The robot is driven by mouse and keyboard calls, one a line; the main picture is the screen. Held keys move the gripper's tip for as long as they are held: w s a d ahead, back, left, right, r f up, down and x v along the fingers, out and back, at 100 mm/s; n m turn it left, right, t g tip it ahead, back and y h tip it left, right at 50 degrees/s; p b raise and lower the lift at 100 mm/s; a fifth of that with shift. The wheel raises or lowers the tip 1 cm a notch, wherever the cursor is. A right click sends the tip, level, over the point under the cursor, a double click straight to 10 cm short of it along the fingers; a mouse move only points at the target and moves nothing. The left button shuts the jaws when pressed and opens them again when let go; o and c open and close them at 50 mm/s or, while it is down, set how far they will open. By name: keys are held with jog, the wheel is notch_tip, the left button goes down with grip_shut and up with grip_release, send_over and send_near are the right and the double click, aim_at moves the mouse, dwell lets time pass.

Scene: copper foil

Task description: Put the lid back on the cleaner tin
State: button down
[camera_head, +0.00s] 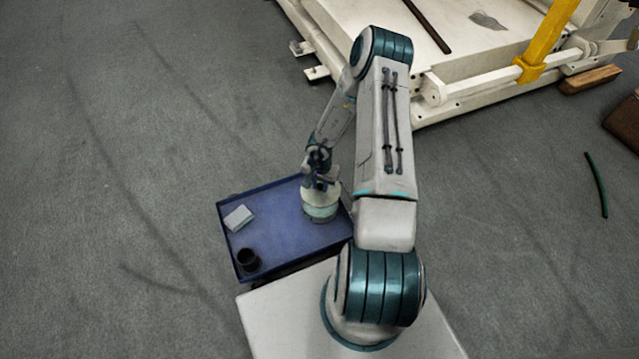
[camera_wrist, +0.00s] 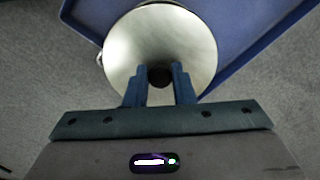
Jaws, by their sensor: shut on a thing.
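The cleaner tin (camera_head: 321,213) stands on the blue tray at its right side, a short cylinder with a pale band. A round, pale metallic lid (camera_head: 321,194) is at the top of the tin, below my gripper (camera_head: 319,180). In the wrist view the lid (camera_wrist: 160,35) shows as a broad disc with a dark round knob (camera_wrist: 160,75) between the fingers. My gripper (camera_wrist: 160,78) is shut on that knob. The lid hides the tin's opening, and I cannot tell whether the lid is seated or slightly above the rim.
The blue tray (camera_head: 280,230) has a raised rim. A light grey block (camera_head: 238,218) lies at its left, and a black cup (camera_head: 248,260) stands at its near left corner. The tray's middle is clear. A large cream machine frame (camera_head: 440,90) stands behind, to the right.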

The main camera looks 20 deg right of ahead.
aim_at(320, 191)
jog(key=shift+f+b, duration=2.2)
jog(key=shift+b, duration=0.9)
jog(key=shift+f, duration=0.85)
jog(key=shift+s+a+r+p, duration=0.1)
jog(key=shift+a+p, duration=0.05)
jog(key=shift+p, duration=0.8)
jog(key=shift+f+p, duration=0.25)
jog(key=shift+p, duration=1.05)
jog(key=c, duration=0.7)
grip_release()
jog(key=shift+o, duration=0.2)
jog(key=shift+r, duration=0.15)
jog(key=shift+r+p, duration=3.35)
jog(key=shift+p, duration=0.75)
